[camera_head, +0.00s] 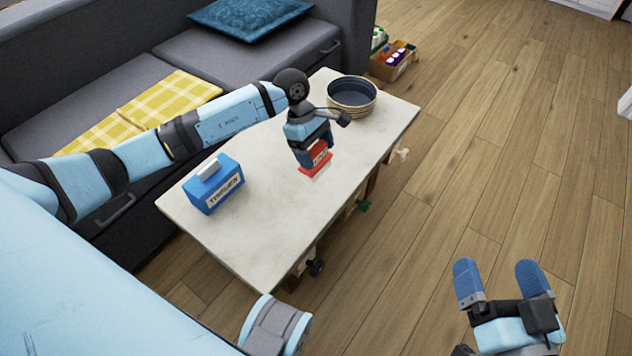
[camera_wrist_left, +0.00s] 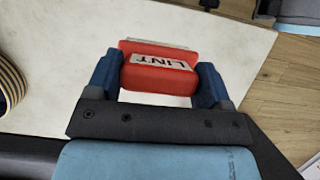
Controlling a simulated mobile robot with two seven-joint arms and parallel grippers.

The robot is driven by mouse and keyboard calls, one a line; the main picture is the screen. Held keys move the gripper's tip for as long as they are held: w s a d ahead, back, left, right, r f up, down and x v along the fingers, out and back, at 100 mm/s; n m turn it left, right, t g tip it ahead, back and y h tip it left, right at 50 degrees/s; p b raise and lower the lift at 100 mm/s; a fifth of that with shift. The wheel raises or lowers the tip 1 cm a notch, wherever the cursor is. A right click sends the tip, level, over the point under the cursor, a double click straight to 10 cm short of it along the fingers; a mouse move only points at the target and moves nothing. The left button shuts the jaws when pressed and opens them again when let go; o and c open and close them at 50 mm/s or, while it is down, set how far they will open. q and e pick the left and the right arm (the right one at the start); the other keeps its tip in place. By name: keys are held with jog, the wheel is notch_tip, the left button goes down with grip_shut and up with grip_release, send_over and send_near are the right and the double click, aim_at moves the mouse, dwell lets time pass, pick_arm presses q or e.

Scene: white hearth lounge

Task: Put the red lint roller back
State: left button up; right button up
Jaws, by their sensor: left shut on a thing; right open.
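The red lint roller (camera_head: 318,158) has a white label, and in the left wrist view (camera_wrist_left: 158,70) the label reads "LINT". My left gripper (camera_head: 312,150) is shut on it, with one blue finger on each side. It is over the pale table (camera_head: 255,235), right of the table's middle. I cannot tell whether the roller touches the tabletop. My right gripper (camera_head: 500,282) is open and empty over the wooden floor, at the lower right of the head view.
A blue tissue box (camera_head: 213,184) stands on the table's left part. A round dark basket (camera_head: 352,95) stands at its far end. Small items, one green (camera_head: 362,206), hang along the table's right side. A grey sofa (camera_head: 130,90) borders the table.

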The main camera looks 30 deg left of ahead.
aim_at(316, 176)
pick_arm(q)
notch_tip(316, 176, down, 5)
jog(key=shift+f+b, duration=0.1)
jog(key=shift+b, duration=0.55)
notch_tip(316, 176, down, 4)
jog(key=shift+f+b, duration=0.2)
jog(key=shift+b, duration=0.6)
jog(key=shift+f, duration=0.25)
jog(key=shift+r, duration=0.1)
pick_arm(e)
jog(key=f, duration=0.2)
jog(key=f+n, duration=0.1)
jog(key=shift+w+d+g, duration=0.1)
jog(key=shift+w+g, duration=0.2)
jog(key=shift+f, duration=0.1)
pick_arm(q)
jog(key=shift+f, duration=0.2)
jog(key=o, duration=1.1)
jog(key=shift+c, duration=0.2)
jog(key=shift+r, duration=0.1)
